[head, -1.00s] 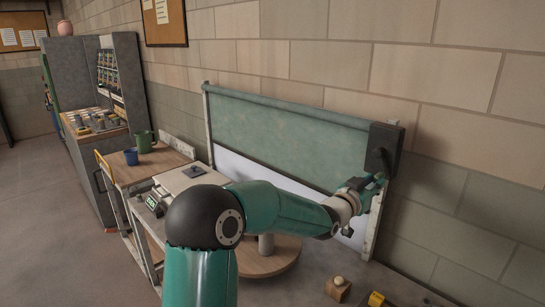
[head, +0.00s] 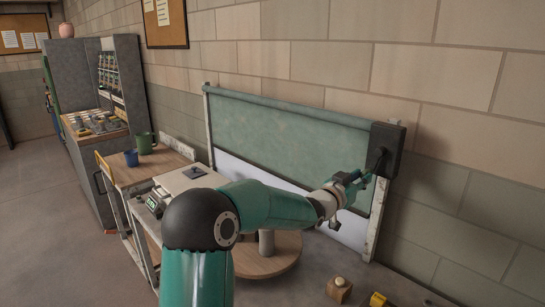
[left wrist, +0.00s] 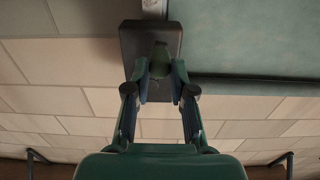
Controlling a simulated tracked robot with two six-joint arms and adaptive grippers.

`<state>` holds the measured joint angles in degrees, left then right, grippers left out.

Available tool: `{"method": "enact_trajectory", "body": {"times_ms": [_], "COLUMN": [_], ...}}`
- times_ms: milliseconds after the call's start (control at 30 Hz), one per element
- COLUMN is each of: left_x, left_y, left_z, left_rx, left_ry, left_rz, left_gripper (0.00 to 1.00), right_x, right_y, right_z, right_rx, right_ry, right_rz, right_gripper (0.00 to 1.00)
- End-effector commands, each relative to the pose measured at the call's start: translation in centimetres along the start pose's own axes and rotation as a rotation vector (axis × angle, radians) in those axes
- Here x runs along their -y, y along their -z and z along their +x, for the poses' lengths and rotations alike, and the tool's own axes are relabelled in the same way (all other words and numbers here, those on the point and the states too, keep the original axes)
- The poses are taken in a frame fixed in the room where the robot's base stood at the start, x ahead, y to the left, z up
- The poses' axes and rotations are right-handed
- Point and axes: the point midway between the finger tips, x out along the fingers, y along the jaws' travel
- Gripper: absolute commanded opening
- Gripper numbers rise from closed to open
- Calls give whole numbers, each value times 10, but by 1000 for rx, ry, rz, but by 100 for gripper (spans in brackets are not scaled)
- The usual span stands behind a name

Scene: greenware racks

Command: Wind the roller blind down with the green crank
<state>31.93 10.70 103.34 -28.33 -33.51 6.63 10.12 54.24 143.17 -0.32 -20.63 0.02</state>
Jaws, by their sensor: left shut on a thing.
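The roller blind (head: 290,130) is a green sheet hanging partly down in its frame on the brick wall, with a pale panel showing below its bottom edge. A dark gearbox (head: 396,141) sits at the right end of the blind's top. My left gripper (head: 366,177) is in front of the lower part of this box. The rest of the crank is mostly hidden by the fingers. My right gripper is not in view.
A round wooden turntable (head: 276,262) stands below my left arm. A cart with a blue mug (head: 131,158) and a green mug (head: 144,143) is at the left. A small wooden block (head: 338,291) lies at the bottom right.

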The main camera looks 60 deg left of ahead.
Motion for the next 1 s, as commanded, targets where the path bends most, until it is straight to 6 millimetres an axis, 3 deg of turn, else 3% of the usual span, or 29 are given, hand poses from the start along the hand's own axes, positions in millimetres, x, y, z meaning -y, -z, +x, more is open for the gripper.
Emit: {"method": "enact_trajectory", "body": {"times_ms": [33, 167, 533, 1000], "left_x": [-1, -1, -2, -2], "left_y": [2, 1, 0, -2], "left_z": [1, 0, -4, -49], "left_rx": [-4, -4, -3, -3], "left_ry": [0, 0, -1, 0], "left_rz": [-1, -1, -1, -1], "left_gripper": [27, 46, 46, 46], "right_x": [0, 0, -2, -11], "right_y": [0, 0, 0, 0], "right_z": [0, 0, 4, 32], "right_rx": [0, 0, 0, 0], "right_ry": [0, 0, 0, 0], "right_rz": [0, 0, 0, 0], "right_gripper": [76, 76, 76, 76]}}
